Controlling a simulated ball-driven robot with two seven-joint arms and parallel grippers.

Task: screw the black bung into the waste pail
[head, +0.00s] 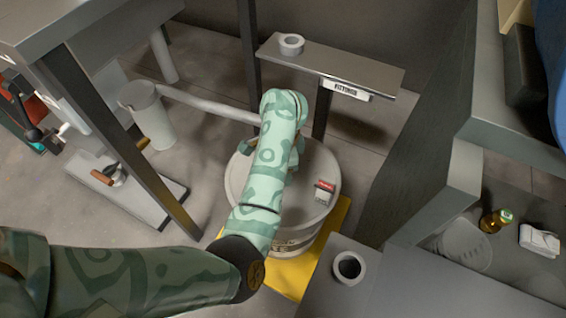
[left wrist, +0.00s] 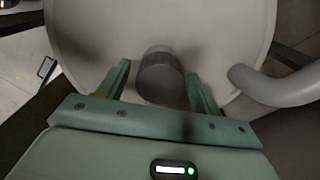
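The large pale drum (head: 320,165), which I take for the waste pail, stands on a yellow base; my left forearm covers much of its lid. In the left wrist view its round pale lid (left wrist: 90,35) fills the top. A dark grey ribbed cylinder, likely the black bung (left wrist: 160,78), is at the lid between the fingers of my left gripper (left wrist: 158,68). The fingers stand apart, with a narrow gap at the left side of the bung; contact on the right is unclear. Whether the bung is seated or threaded is hidden. My right gripper is out of view.
A FITTINGS shelf (head: 350,65) with a pale ring (head: 291,44) stands behind. A grey pipe (head: 205,103) runs to the drum from the left, past a white bucket (head: 150,115). A collar (head: 349,267) sits on the front counter.

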